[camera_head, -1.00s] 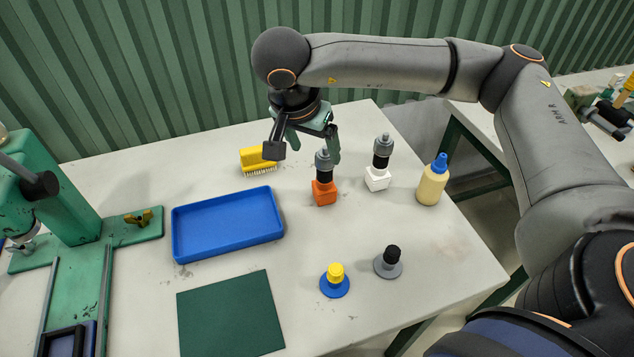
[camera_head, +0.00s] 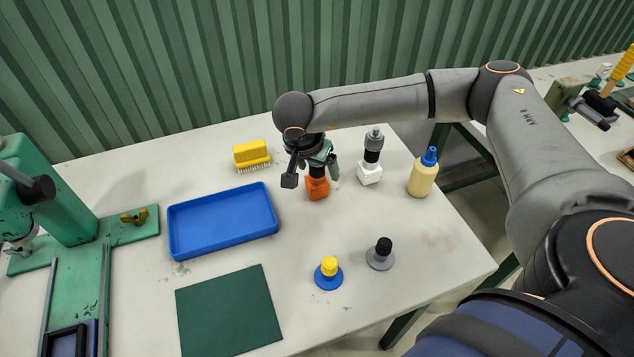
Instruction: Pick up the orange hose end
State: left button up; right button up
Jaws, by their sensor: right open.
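The orange hose end (camera_head: 317,188) is an orange block standing upright on the pale table, right of the blue tray. My right gripper (camera_head: 311,174) is open and lowered over it from above. Its fingers hang on either side of the orange hose end's upper part. The gripper hides the dark stem and grey top of the orange hose end. I cannot tell whether the fingers touch it. My left gripper is not in view.
A white hose end (camera_head: 369,174) stands close on the right, with a cream bottle (camera_head: 423,174) beyond it. A blue tray (camera_head: 223,239) and yellow brush (camera_head: 251,154) are to the left. Yellow-topped (camera_head: 329,273) and black-topped (camera_head: 380,255) pieces stand in front. A green mat (camera_head: 228,312) lies at front left.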

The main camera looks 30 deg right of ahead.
grip_shut()
dwell(0.7)
jog(key=shift+w+r, duration=0.1)
dwell(0.6)
